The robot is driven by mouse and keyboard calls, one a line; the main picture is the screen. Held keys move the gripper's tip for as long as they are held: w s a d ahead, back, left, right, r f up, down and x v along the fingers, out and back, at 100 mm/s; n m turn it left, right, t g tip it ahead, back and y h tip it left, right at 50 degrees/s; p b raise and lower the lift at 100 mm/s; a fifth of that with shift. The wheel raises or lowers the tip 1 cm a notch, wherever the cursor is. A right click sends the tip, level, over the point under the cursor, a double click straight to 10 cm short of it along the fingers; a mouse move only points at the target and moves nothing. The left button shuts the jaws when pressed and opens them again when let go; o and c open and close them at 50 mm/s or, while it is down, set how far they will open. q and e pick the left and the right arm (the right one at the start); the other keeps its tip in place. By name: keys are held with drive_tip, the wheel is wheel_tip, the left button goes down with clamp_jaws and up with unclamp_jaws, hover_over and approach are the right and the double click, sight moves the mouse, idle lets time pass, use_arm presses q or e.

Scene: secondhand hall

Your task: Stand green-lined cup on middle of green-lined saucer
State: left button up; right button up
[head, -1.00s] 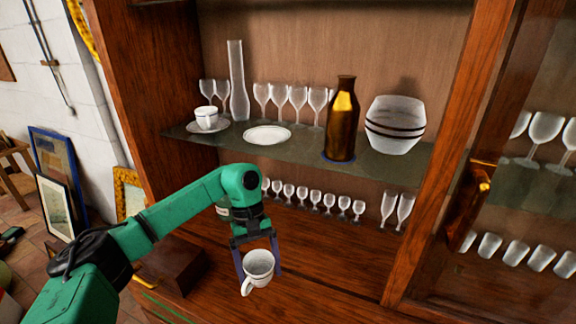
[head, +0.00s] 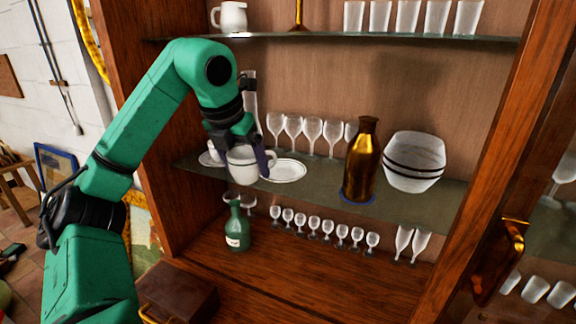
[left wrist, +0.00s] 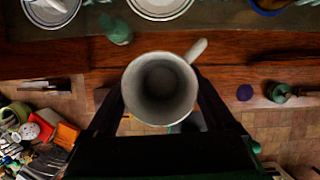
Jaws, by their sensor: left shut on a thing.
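My left gripper (head: 247,165) is shut on a white cup (head: 242,170), which also shows in the left wrist view (left wrist: 160,92). The cup is about upright, its mouth up, its handle at the right. An empty white saucer (head: 287,170) with thin dark rings lies on the middle glass shelf, just right of the cup in the head view. In the left wrist view this saucer (left wrist: 160,7) lies beyond the cup, apart from it. Line colours are too faint to tell. Another saucer (head: 206,160) is mostly hidden behind my gripper. My right gripper is out of view.
A brown bottle (head: 362,165) and a banded glass bowl (head: 414,162) stand right of the saucer. Stemmed glasses (head: 312,130) stand behind. A green bottle (head: 237,228) stands below, near the cup. The upper glass shelf (head: 330,40) is overhead. The cabinet's left side (head: 165,200) is close.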

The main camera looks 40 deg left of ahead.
use_arm(q)
drive_tip(key=w+a, duration=0.2)
drive_tip(key=w, duration=0.7)
drive_tip(key=p, duration=0.6)
hover_over(284, 171)
drive_tip(key=s, duration=0.1)
drive_tip(key=f, duration=0.4)
drive_tip(key=shift+s+d+f+b, duration=0.25)
drive_tip(key=shift+s+b, duration=0.05)
drive_tip(key=shift+b, duration=0.1)
wheel_tip(284, 171, down, 2)
drive_tip(key=shift+w+f+p, duration=0.1)
drive_tip(key=shift+w+p, duration=0.05)
drive_tip(key=shift+p, duration=0.65)
drive_tip(key=shift+a+f, duration=0.1)
drive_tip(key=shift+f, duration=0.15)
drive_tip(key=shift+f+b, duration=0.15)
drive_tip(key=shift+b, duration=0.15)
drive_tip(key=o, duration=1.2)
